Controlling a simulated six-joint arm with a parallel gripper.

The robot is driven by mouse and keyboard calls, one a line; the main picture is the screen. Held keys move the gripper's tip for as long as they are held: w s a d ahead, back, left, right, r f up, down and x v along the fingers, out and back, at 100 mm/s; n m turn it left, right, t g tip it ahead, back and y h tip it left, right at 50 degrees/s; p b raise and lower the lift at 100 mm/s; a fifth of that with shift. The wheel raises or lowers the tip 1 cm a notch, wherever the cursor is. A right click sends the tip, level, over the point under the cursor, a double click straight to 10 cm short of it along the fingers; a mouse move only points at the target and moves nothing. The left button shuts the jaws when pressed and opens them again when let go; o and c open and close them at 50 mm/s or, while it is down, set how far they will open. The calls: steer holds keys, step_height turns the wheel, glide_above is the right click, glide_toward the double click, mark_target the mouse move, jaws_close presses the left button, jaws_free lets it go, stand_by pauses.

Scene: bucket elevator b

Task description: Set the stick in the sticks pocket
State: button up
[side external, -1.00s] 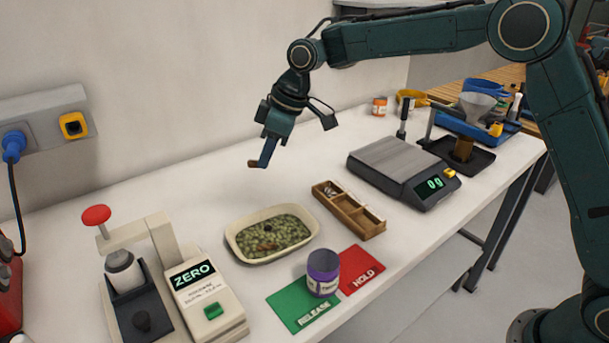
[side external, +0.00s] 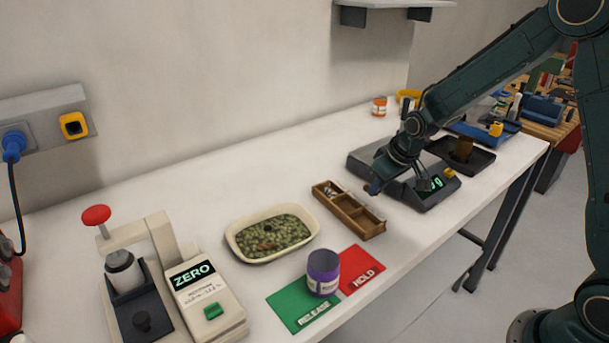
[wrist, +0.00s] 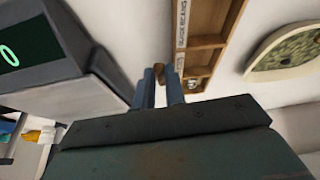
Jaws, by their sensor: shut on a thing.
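My gripper (side external: 372,189) is shut on a small brown stick, low over the bench between the wooden tray and the scale. The stick shows in the wrist view as a short brown piece (wrist: 158,70) at the fingertips; much of it is hidden by the fingers. The wooden tray (side external: 339,217) has several pockets. Its far-left pocket holds small pale and dark pieces; the other pockets look empty. In the wrist view the tray (wrist: 208,42) lies just right of and beyond the fingertips, with lettering on its near side too blurred to read. The stick appears beside the tray, not inside a pocket.
The scale (side external: 395,164) stands close behind and right of my gripper. A cream dish (side external: 236,247) of green herbs is left of the tray. A purple jar (side external: 323,272) stands in front, on or beside a green mat (side external: 292,312) and a red mat (side external: 366,268).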

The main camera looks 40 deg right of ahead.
steer(key=shift+s+d+f, duration=0.3)
steer(key=shift+s+d, duration=0.4)
steer(key=shift+d, duration=0.05)
steer(key=shift+r, duration=0.1)
step_height(320, 180, up, 8)
steer(key=n, duration=0.1)
glide_above(351, 204)
steer(key=s, duration=0.3)
steer(key=a+r+n+y, duration=0.1)
steer(key=a+r+n, duration=0.15)
steer(key=r, duration=0.65)
steer(key=f, duration=1.6)
steer(key=shift+w+a, duration=0.25)
steer(key=shift+f, duration=2.05)
steer(key=shift+f, duration=0.2)
